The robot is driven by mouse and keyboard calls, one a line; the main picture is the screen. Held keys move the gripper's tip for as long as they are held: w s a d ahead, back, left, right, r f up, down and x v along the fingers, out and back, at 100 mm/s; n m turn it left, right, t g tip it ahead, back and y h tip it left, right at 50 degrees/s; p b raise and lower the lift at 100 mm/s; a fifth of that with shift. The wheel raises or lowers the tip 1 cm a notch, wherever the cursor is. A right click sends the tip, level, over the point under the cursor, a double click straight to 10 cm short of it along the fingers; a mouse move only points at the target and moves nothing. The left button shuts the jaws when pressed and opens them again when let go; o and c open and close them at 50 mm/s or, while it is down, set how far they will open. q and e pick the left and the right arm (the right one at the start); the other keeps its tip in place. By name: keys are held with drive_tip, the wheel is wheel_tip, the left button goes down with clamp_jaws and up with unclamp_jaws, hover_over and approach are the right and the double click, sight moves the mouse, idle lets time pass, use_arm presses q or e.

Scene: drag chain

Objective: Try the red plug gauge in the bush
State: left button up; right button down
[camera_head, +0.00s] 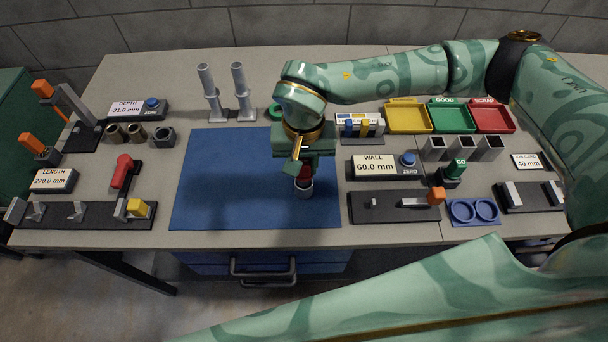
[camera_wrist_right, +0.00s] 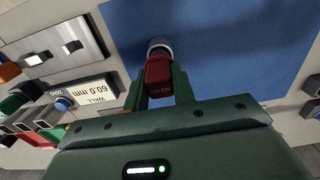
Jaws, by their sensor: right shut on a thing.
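My right gripper (camera_head: 304,170) is over the front right part of the blue mat, pointing down. It is shut on the red plug gauge (camera_wrist_right: 159,77), whose red handle with lettering shows between the fingers in the right wrist view. The grey bush (camera_head: 304,189) stands on the mat directly under the red gauge; its pale rim also shows beyond the handle in the wrist view (camera_wrist_right: 160,45). The gauge's lower end is hidden, so I cannot tell how far it is inside the bush. My left gripper is not in view.
The blue mat (camera_head: 225,185) is otherwise clear. Yellow, green and red trays (camera_head: 490,118) stand behind. The length fixture (camera_head: 90,216) lies left.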

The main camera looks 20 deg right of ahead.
drive_tip(key=shift+r+p, duration=1.6)
drive_tip(key=shift+r, duration=0.9)
drive_tip(key=shift+f, duration=0.15)
